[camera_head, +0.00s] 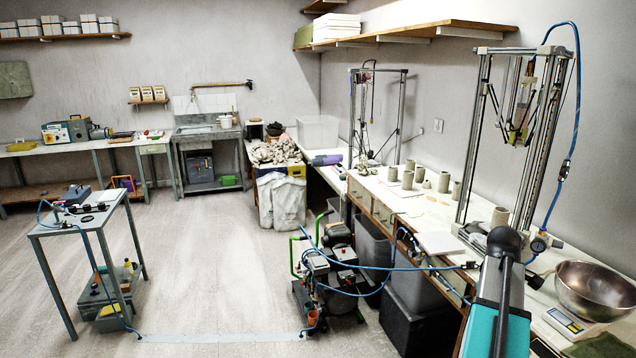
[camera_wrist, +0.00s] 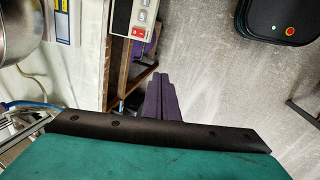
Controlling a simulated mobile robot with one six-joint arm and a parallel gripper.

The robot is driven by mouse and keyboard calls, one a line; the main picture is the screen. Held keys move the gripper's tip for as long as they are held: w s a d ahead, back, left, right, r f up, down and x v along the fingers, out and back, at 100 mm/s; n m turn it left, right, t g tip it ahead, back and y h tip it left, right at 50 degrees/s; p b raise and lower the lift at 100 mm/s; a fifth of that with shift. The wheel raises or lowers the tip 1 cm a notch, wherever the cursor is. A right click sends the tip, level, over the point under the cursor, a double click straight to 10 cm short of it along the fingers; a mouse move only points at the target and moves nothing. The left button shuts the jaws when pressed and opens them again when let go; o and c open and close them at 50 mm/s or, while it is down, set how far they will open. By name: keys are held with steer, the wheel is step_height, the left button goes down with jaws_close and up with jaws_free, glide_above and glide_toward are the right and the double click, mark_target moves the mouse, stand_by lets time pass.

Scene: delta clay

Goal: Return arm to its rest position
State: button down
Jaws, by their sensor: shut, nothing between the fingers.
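My arm (camera_head: 499,300) shows in the head view at the lower right, with a black upper part and a teal part below it, beside the long workbench. My gripper is out of sight there. In the wrist view my gripper (camera_wrist: 160,80) shows as two dark purple fingers, pressed together and empty. They project beyond a black strip and a teal surface at the bottom of the picture. The fingers point toward the bench edge and the grey floor, and touch nothing that I can see.
A steel bowl (camera_head: 583,287) sits by a scale (camera_head: 569,322) on the workbench, close right of my arm. A delta printer frame (camera_head: 473,140) and clay cups (camera_head: 444,182) stand further back. A compressor (camera_head: 335,280) with blue hoses is left of the bench. The floor (camera_head: 215,285) is open.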

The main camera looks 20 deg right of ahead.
steer(key=w+a+f+n+g+y+b, duration=0.1)
steer(key=w+a+f+n, duration=0.3)
steer(key=a+f, duration=1.05)
steer(key=w+a+f+n+g+y+b, duration=0.15)
steer(key=w+a+f, duration=0.35)
steer(key=a+f, duration=0.95)
steer(key=s+a+f+m+g, duration=0.1)
steer(key=s+a+f+m, duration=0.1)
steer(key=s+a+f, duration=0.8)
steer(key=s+a+f+m+g, duration=0.2)
steer(key=s+a+f, duration=0.8)
steer(key=a, duration=0.5)
steer(key=shift+s+a+f+m+b, duration=0.15)
steer(key=shift+s+f+m+b, duration=0.25)
steer(key=shift+f+m, duration=0.4)
